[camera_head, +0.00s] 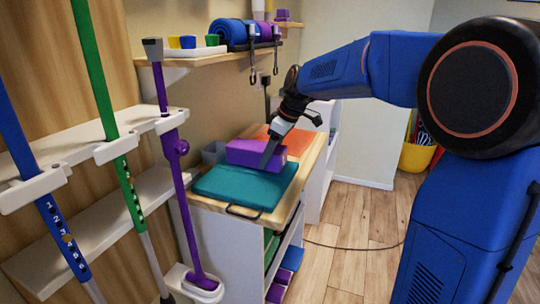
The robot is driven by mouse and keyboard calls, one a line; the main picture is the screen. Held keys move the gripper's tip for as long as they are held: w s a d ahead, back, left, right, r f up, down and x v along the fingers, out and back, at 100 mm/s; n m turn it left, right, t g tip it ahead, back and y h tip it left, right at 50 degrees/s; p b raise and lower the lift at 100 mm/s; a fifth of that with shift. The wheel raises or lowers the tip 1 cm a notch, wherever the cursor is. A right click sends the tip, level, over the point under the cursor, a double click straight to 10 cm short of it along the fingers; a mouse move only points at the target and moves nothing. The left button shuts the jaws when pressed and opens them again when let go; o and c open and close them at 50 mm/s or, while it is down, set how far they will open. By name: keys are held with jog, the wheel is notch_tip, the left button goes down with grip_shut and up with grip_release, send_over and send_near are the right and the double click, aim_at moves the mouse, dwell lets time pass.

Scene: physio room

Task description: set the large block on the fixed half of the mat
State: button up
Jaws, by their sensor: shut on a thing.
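The large block is purple (242,152) and lies over the cabinet top, at the back edge of the teal part of the mat (240,187). An orange sheet (291,139) shows behind it. I cannot tell which part of the mat is fixed. My gripper (270,153) reaches down from the upper right and is shut on the block's right part. One finger shows on the block's near side; the other is hidden. I cannot tell whether the block's underside touches the mat.
A wall shelf (205,58) with rolled mats (229,32) is above. Green and purple poles stand in a rack (95,150) at left. A yellow bucket (416,157) stands at right. Wooden floor is open in front.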

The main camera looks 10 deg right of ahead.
jog(key=shift+f, duration=0.1)
jog(key=o, duration=1.2)
jog(key=shift+c, duration=0.2)
jog(key=v, duration=1.2)
jog(key=s+d+f+m+h, duration=0.1)
jog(key=s+f+m, duration=0.2)
jog(key=s+f, duration=0.3)
jog(key=s+d+f+m+t+h, duration=0.1)
jog(key=s+f+m, duration=0.3)
jog(key=s, duration=1.3)
jog(key=s+d+f+m+t+h, duration=0.1)
jog(key=s+d+f+m, duration=0.2)
jog(key=s+f, duration=0.6)
jog(key=shift+s+d+f+m+h, duration=0.3)
jog(key=shift+s+f+m, duration=0.1)
jog(key=shift+s, duration=0.75)
